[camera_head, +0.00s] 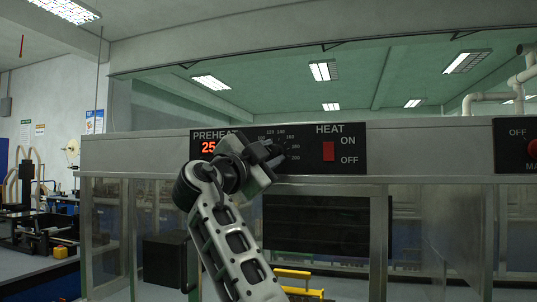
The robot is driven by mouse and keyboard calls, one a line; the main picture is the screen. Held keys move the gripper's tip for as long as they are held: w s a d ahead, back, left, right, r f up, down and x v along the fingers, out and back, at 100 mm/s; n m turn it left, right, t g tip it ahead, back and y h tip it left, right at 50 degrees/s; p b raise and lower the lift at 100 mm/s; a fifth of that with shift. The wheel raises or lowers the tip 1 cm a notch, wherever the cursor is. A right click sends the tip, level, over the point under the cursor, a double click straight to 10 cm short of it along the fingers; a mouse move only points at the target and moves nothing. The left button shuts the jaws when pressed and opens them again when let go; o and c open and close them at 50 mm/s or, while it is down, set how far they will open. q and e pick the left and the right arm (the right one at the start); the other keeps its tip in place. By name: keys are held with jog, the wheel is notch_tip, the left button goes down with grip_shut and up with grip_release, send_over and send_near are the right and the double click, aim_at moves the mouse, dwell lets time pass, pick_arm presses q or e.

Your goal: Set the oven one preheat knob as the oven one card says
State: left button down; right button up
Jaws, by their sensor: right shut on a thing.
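The oven's black control panel (350,165) faces me, with a PREHEAT part on the left and a HEAT part on the right. The red PREHEAT display (208,147) reads "25" as far as it shows; the rest is behind my right gripper. My right gripper (271,153) is at the preheat dial and shut on the dark knob (280,150), which it mostly hides. Small scale numbers show above and right of the knob; its pointer cannot be made out. I see no readable oven card. My left gripper is not in view.
A red HEAT switch (328,151) between ON and OFF sits right of the dial. Another panel (510,150) with a red knob (533,148) is at the right edge. Glazed oven fronts lie below. A yellow frame (293,273) shows low in the middle.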

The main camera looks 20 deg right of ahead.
jog(key=o, duration=1)
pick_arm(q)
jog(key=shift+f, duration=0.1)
pick_arm(e)
jog(key=shift+s+a+f, duration=0.1)
jog(key=shift+s+a, duration=0.05)
pick_arm(q)
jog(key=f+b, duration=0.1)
jog(key=b, duration=0.2)
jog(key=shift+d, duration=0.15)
pick_arm(e)
jog(key=v, duration=1.5)
jog(key=shift+s+a, duration=0.1)
jog(key=shift+s, duration=0.05)
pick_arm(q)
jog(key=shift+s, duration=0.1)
